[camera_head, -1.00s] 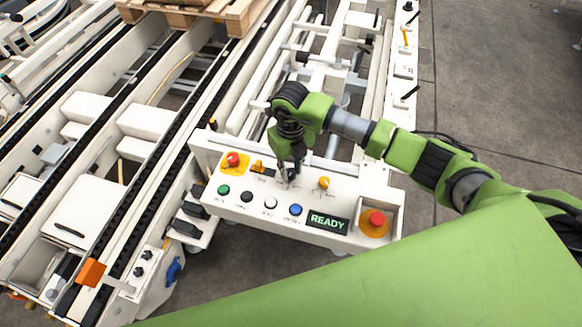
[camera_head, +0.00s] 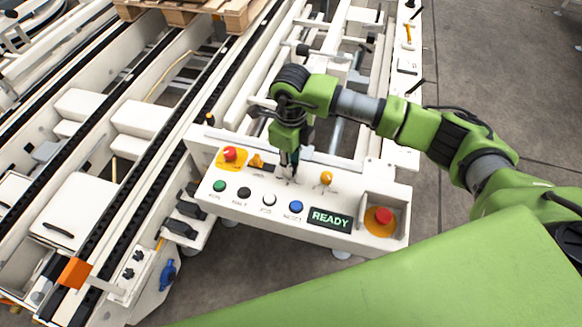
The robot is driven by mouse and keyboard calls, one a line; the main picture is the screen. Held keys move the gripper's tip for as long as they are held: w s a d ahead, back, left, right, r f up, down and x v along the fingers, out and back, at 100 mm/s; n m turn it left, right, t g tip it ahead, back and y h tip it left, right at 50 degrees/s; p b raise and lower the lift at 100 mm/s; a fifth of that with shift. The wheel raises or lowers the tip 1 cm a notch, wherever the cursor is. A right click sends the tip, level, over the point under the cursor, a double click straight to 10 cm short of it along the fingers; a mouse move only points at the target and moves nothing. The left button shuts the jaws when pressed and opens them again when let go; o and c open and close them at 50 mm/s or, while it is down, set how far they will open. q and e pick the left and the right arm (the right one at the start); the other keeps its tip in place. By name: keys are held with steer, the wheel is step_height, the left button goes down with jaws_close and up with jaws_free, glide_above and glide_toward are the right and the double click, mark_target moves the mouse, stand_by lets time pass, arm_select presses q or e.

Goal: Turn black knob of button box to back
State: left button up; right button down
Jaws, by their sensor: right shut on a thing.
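The white button box (camera_head: 230,211) sits in the middle of the head view, with a READY display (camera_head: 330,220) on its front. My right gripper (camera_head: 291,176) points down onto its top row, between a yellow knob (camera_head: 257,161) on the left and another yellow knob (camera_head: 326,178) on the right. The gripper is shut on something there. The black knob is hidden by the fingers, so its angle cannot be seen. My left gripper is not in view.
The box also carries a red button (camera_head: 229,154), a larger red button (camera_head: 382,216) at the right, and green, black, white and blue buttons. Conveyor rails (camera_head: 128,140) run to the left. Open floor (camera_head: 490,80) lies to the right.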

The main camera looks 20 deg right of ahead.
steer(key=shift+n+b, duration=1.15)
steer(key=shift+n, duration=0.25)
steer(key=c, duration=1.8)
jaws_free()
step_height(320, 180, up, 12)
steer(key=shift+r, duration=0.1)
